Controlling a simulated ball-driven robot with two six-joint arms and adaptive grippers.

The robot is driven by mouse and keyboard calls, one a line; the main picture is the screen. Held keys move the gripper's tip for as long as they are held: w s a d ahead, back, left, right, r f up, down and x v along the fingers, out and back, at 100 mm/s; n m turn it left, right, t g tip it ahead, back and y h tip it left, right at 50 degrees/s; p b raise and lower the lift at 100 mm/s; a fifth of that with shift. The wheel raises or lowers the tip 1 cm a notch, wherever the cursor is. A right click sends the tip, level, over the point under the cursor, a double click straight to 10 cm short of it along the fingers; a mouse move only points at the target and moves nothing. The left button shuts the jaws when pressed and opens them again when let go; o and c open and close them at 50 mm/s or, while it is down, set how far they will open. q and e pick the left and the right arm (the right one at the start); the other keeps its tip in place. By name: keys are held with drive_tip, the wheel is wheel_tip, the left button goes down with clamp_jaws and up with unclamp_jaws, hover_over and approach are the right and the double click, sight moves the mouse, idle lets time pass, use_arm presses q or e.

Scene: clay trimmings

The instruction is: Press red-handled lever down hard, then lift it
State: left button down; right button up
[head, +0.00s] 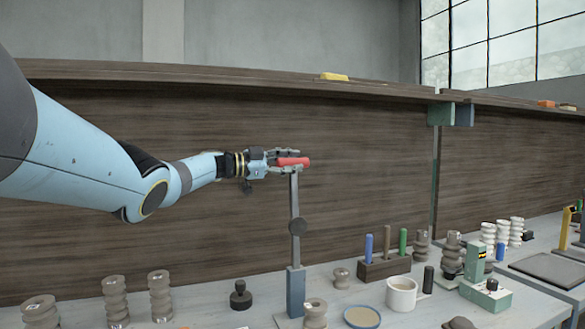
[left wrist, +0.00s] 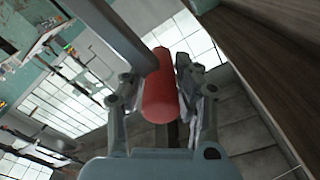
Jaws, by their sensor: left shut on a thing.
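In the left wrist view the red handle (left wrist: 160,98) sits between the two fingers of the gripper (left wrist: 158,95). The far end of the handle is partly hidden by the grey bar. My right gripper is not in view.
A tool block (head: 384,268) with coloured handles, a white mug (head: 402,293) and a blue-rimmed dish (head: 361,317) stand right of the lever. Stacked clay pieces (head: 160,296) and a black stamp (head: 240,295) stand left. A dark wooden panel (head: 150,215) rises behind.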

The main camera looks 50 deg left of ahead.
use_arm(q)
drive_tip(key=shift+a+f, duration=0.15)
drive_tip(key=shift+f, duration=0.1)
drive_tip(key=c, duration=1.2)
unclamp_jaws()
drive_tip(key=shift+c, duration=0.2)
drive_tip(key=shift+o, duration=1.1)
drive_tip(key=shift+w+a+f, duration=0.1)
drive_tip(key=shift+a+f, duration=0.05)
drive_tip(key=shift+a, duration=0.15)
drive_tip(key=v, duration=1.2)
drive_tip(key=shift+d, duration=0.15)
